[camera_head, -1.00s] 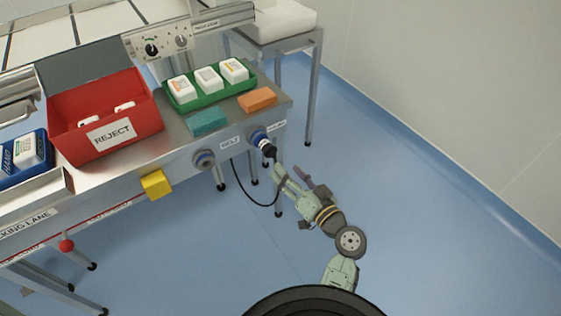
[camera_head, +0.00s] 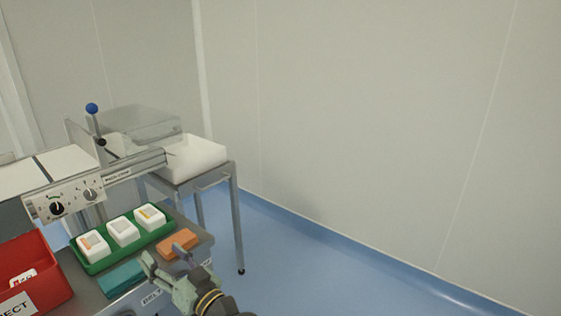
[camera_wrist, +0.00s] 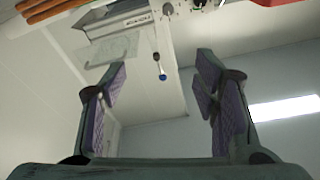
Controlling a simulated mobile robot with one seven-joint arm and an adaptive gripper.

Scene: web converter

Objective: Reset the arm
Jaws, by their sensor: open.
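My gripper (camera_head: 166,262) is at the bottom of the head view, in front of the workbench's right end and close to the orange block in the picture. The wrist view shows its two purple-padded fingers (camera_wrist: 162,78) spread wide apart with nothing between them. The fingers point up toward the machine and the wall in that view. The front of the bench and most of my arm are cut off at the bottom of the head view.
A green tray (camera_head: 83,263) with white packs, an orange block (camera_head: 178,243), a teal block (camera_head: 120,278) and a red REJECT bin (camera_head: 50,290) stand on the bench. A blue-topped lever (camera_head: 92,109) rises behind. The floor to the right is clear.

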